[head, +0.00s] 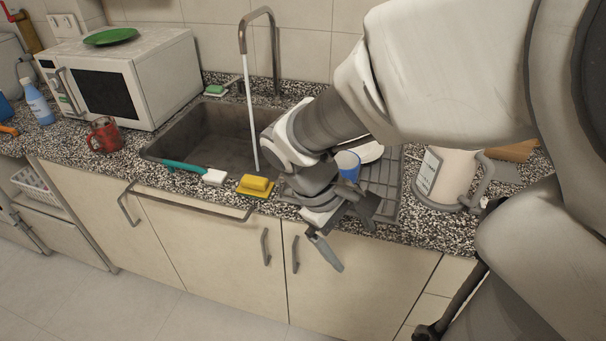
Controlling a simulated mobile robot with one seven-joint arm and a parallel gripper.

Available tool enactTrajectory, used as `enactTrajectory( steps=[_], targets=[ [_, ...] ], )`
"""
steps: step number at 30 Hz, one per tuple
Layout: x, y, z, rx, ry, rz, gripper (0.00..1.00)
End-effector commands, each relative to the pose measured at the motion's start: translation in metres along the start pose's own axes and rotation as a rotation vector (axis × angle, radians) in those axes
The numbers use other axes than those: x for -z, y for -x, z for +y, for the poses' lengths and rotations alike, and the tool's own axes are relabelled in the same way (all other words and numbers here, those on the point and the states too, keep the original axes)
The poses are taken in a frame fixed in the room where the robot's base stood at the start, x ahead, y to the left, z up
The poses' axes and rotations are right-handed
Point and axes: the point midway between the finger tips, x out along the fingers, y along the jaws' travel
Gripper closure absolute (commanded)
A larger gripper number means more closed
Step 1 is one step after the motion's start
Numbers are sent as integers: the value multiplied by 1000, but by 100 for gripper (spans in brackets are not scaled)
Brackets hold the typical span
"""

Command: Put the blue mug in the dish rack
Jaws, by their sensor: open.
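The blue mug (348,164) shows just behind my wrist, and my arm hides part of it. It stands at or on the grey ridged drainer (384,183), which I take as the dish rack; I cannot tell whether the mug rests in it. A white plate (371,152) lies behind the mug. My gripper (349,233) is open, with no object visible between its fingers. It is in front of the mug, near the counter's front edge and above the cabinet doors in the picture.
The sink (215,137) with its tall tap (258,14) is left of my arm. A yellow sponge (255,185) and a teal-handled brush (184,167) lie at its front edge. A red mug (104,135) stands by the microwave (120,82).

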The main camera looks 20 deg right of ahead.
Motion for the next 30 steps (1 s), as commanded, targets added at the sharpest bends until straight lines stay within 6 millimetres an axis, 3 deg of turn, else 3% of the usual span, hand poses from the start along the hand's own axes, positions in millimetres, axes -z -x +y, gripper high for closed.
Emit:
enactTrajectory(
  steps=[1, 9, 16, 26, 30],
  targets=[
    [-8, 50, 8, -5, -122, 233, 0],
    [-21, 94, -15, 185, -430, 549, 0],
    [-25, 115, -23, 255, -545, 682, 0],
    [-25, 117, -23, 262, -554, 691, 0],
    [-29, 129, -19, 261, -554, 690, 0]
  ],
)
